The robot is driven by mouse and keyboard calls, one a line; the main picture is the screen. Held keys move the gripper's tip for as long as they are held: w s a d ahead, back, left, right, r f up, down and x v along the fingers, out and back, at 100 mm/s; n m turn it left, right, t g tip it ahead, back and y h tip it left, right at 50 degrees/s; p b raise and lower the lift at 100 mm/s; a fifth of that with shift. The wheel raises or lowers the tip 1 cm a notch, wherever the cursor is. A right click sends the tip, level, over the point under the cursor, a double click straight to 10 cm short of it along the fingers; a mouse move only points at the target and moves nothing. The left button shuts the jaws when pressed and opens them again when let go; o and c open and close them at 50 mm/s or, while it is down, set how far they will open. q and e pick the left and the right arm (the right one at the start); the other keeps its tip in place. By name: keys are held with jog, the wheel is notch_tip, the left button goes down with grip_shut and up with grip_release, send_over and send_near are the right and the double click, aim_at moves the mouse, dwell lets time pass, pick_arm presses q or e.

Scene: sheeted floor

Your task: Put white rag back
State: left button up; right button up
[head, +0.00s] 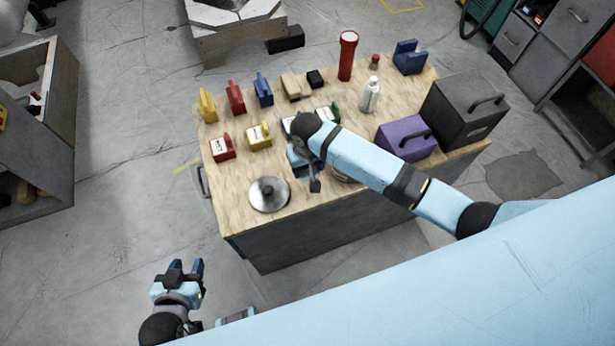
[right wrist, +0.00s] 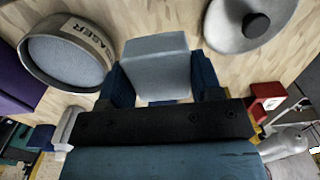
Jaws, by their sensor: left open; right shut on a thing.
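The white rag (right wrist: 157,62) appears as a pale grey-white, block-shaped piece in the right wrist view. It sits between the two blue fingers of my right gripper (right wrist: 161,82), which is shut on it. In the head view my right gripper (head: 303,161) is over the front part of the wooden workbench top (head: 228,178). My arm and hand hide the rag there. Whether the rag touches the bench top is hard to tell. My left gripper (head: 186,268) is open and empty, low over the floor in front of the bench at the left.
A silver lid-like disc (head: 269,194) lies left of my right gripper. A round lettered container (right wrist: 66,50) is on its other side. Coloured holders, a red flashlight (head: 347,56), a white bottle (head: 370,95), a purple box (head: 406,138) and a black toolbox (head: 463,109) stand on the bench.

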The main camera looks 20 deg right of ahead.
aim_at(308, 179)
jog(key=shift+f, duration=3.25)
jog(key=shift+f, duration=0.15)
jog(key=o, duration=0.8)
